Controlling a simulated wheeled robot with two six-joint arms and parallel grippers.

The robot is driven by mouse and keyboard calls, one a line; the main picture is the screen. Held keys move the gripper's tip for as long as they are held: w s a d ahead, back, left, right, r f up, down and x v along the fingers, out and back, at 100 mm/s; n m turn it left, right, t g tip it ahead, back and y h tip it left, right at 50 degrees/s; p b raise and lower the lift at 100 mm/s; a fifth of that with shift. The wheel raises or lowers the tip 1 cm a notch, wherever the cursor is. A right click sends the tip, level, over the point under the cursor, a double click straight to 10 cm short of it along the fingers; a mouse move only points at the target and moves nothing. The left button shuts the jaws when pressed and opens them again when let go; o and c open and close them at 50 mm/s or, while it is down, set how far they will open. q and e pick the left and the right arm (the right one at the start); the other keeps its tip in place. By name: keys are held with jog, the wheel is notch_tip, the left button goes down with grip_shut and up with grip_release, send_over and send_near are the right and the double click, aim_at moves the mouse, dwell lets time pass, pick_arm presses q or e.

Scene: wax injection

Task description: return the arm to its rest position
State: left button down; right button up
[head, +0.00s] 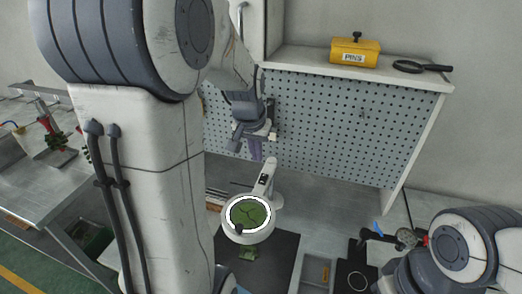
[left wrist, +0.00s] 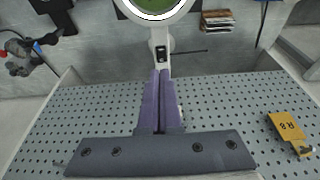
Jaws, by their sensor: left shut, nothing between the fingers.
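My left gripper (head: 255,150) hangs in front of the pegboard in the head view, fingers pointing down, above the lamp's arm. In the left wrist view its two purple fingers (left wrist: 160,75) lie together with nothing between them. The gripper is shut and empty. My left arm fills the left half of the head view and hides part of the bench. Part of my right arm shows at the lower right of the head view, but I cannot make out its gripper.
A white ring magnifier lamp (head: 233,233) stands below the left gripper; it also shows in the left wrist view (left wrist: 160,38). The pegboard (head: 330,120) is behind.

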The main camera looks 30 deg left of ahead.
pick_arm(q)
jog(key=s+d+f+m+h+b, duration=0.1)
jog(key=s+d+m, duration=0.2)
jog(key=d, duration=0.8)
jog(key=s+d+f+m+g+b, duration=0.1)
jog(key=s+d+f+m+g, duration=0.2)
jog(key=s+d+m, duration=0.4)
jog(key=s+d, duration=0.8)
jog(key=s, duration=0.3)
jog(key=shift+s+f+h+b, duration=0.15)
jog(key=shift+f+h+b, duration=0.25)
